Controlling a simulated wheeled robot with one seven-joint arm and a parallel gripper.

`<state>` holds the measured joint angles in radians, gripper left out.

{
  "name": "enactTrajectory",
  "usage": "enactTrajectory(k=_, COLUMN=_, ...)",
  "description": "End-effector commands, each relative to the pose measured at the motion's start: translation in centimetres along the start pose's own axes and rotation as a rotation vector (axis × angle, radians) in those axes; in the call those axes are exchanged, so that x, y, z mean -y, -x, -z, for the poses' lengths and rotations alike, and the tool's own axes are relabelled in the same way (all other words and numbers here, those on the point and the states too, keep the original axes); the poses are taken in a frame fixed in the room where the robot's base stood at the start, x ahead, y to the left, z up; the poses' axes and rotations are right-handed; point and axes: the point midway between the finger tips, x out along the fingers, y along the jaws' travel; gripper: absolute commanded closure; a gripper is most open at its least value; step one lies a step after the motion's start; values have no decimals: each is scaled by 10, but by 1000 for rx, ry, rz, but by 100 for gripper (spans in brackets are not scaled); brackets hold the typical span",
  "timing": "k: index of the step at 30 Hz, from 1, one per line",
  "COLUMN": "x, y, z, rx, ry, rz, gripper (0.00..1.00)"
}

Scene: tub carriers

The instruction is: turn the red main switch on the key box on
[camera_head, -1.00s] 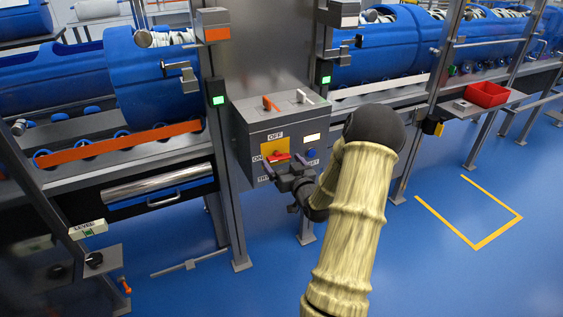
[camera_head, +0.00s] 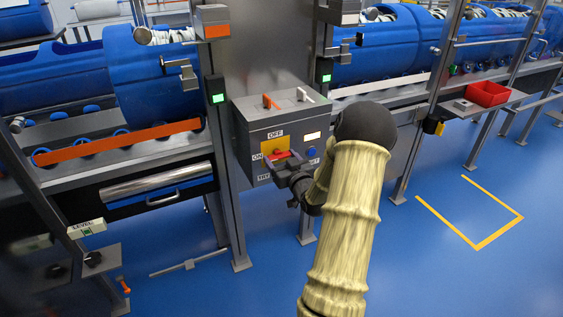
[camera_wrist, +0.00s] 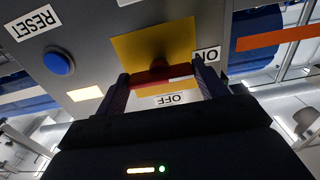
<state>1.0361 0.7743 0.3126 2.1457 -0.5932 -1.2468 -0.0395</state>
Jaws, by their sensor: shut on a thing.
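The grey key box (camera_head: 245,140) is mounted between two steel posts. Its front has a yellow plate with the red main switch (camera_head: 280,155), an OFF label (camera_head: 275,135) above and an ON label (camera_head: 257,157) to the left. My gripper (camera_head: 270,165) is at the switch and partly covers it. In the wrist view, which is upside down, the red switch (camera_wrist: 155,77) lies crosswise between my two fingers, which are shut on it. The ON label (camera_wrist: 207,55) is beside the right finger. I cannot tell exactly which label the handle points to.
A blue RESET button (camera_wrist: 58,61) and a pale lamp (camera_head: 312,136) sit beside the yellow plate. Orange (camera_head: 270,101) and white (camera_head: 304,95) handles stand on the box top. Blue tubs (camera_head: 155,75) flank the posts. The blue floor (camera_head: 390,270) at right is clear.

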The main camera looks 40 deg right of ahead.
Motion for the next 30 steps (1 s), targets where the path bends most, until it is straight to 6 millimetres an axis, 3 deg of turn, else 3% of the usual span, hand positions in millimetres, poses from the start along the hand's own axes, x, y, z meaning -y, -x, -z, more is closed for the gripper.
enactTrajectory(k=9, x=0, y=0, z=0, rx=0, ry=23, rz=-1, gripper=52)
enactTrajectory(k=10, x=0, y=0, z=0, rx=0, ry=23, rz=-1, gripper=23)
enactTrajectory(k=12, x=0, y=0, z=0, rx=0, ry=23, rz=-1, gripper=9)
enactTrajectory(k=13, x=0, y=0, z=0, rx=0, ry=22, rz=-1, gripper=7)
enactTrajectory(k=23, x=0, y=2, z=0, rx=0, ry=21, rz=-1, gripper=7)
enactTrajectory(k=30, x=-1, y=30, z=0, rx=3, ry=20, rz=-2, gripper=7)
